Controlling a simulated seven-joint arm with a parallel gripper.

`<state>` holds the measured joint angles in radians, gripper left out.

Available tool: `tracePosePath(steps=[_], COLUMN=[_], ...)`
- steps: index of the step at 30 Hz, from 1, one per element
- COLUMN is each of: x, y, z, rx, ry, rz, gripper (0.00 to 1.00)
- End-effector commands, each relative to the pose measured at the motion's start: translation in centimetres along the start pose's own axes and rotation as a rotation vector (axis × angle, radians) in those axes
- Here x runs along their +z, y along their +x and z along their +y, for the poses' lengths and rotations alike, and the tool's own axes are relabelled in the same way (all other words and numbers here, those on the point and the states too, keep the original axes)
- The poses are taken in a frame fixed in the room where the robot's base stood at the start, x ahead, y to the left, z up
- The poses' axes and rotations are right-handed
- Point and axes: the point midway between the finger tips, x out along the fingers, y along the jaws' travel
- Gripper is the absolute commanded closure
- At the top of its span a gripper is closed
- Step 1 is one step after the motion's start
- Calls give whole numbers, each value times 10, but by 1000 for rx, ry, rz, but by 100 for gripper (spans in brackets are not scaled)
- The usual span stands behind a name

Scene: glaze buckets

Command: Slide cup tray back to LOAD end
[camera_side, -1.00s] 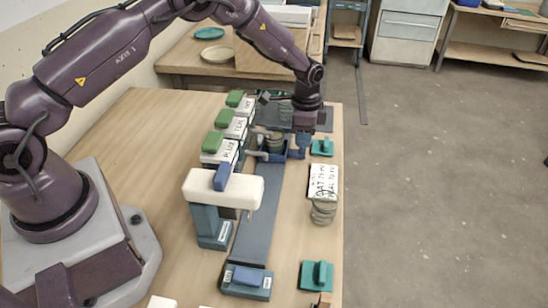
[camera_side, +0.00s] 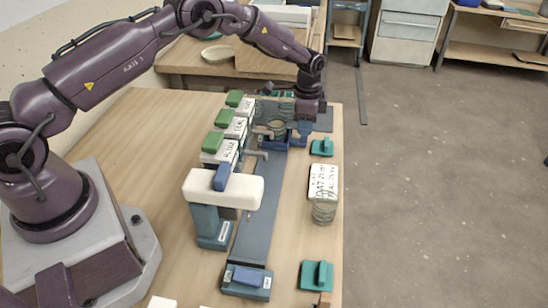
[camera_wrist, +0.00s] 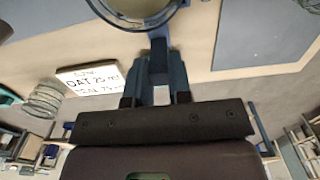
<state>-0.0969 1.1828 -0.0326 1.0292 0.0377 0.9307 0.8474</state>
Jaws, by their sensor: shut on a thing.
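The cup tray (camera_side: 273,143) is a small blue carrier on the long blue-grey track (camera_side: 262,205). It sits in the far half of the track, beside the dispensers. A grey-green cup (camera_side: 277,127) stands in it; the cup's rim also shows at the top of the wrist view (camera_wrist: 150,22). My gripper (camera_side: 304,130) is at the tray's right side. In the wrist view my gripper (camera_wrist: 159,95) is shut on the tray's blue upright handle (camera_wrist: 158,60). The fingers partly hide the handle. I cannot read a LOAD mark.
Several white dispensers with green lids (camera_side: 212,142) line the track's left side. On the right are a card (camera_side: 323,181), stacked cups (camera_side: 322,212) and teal blocks (camera_side: 317,275).

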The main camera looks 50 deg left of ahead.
Motion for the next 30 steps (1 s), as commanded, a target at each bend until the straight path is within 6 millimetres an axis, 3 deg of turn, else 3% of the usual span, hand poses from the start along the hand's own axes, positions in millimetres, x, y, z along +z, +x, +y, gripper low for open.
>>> tracePosePath(steps=[1,2,4,5,14,30], x=[-1,-1,-1,-1,0,0], y=[-1,-1,-1,-1,-3,-64], z=[-1,-1,-1,0,0,0], rx=[-2,-3,-2,-2,-2,-2], ry=[0,0,0,0,0,-1], rz=[3,3,3,3,2,2], gripper=[100,79,62,60,60,60])
